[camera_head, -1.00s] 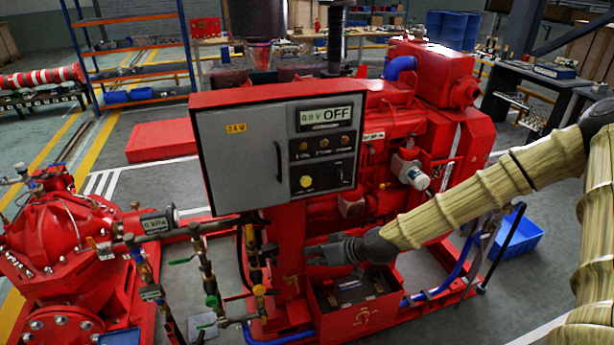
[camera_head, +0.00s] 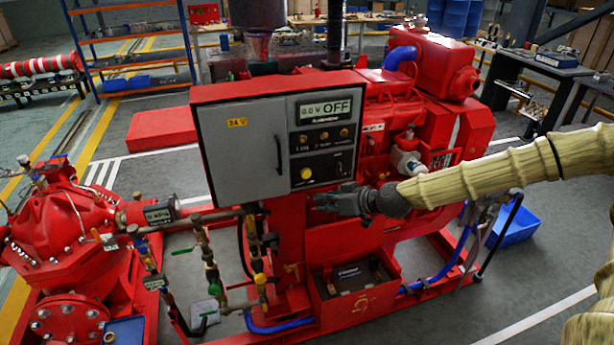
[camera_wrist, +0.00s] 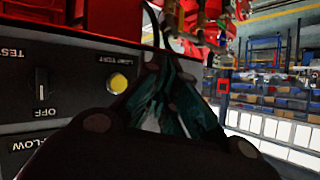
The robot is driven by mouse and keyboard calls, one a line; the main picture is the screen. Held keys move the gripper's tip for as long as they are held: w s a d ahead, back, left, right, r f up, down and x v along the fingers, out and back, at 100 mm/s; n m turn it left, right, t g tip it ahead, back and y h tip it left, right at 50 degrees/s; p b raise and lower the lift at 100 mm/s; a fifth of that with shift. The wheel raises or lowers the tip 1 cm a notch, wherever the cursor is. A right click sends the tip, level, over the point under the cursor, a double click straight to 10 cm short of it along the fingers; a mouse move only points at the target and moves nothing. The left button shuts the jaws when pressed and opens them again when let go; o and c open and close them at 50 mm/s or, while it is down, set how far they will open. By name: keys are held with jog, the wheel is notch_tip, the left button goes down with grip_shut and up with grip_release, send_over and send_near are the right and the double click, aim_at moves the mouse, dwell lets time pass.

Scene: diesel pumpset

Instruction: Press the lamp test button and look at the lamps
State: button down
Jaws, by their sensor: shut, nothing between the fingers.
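The yellow lamp test button (camera_head: 306,173) is on the black lower section of the control panel (camera_head: 323,145). It also shows in the wrist view (camera_wrist: 118,83), beside an upside-down "LAMP TEST" label. My gripper (camera_head: 318,203) is shut and empty, just below the button in the head view and apart from the panel as far as I can tell. In the wrist view its fingers (camera_wrist: 163,62) are to the right of the button. Three small lamps (camera_head: 324,135) sit in a row above the button and look dull amber. The display (camera_head: 325,111) above them reads "0.0 V OFF".
A toggle switch (camera_wrist: 41,85) marked "TEST" and "OFF" is near the button. The grey cabinet door (camera_head: 240,152) with its handle is left of the panel. The red engine (camera_head: 395,105) stands behind; an open red battery box (camera_head: 358,305) is below.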

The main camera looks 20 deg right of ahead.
aim_at(306, 174)
jog(key=w+b, duration=0.3)
jog(key=w, duration=0.5)
jog(key=shift+a, duration=0.2)
jog(key=shift+w, duration=0.1)
dwell(1.3)
jog(key=shift+w+b, duration=0.3)
jog(key=shift+b, duration=0.25)
jog(key=shift+w+b, duration=0.35)
jog(key=shift+w, duration=0.1)
dwell(0.8)
jog(key=shift+s, duration=0.85)
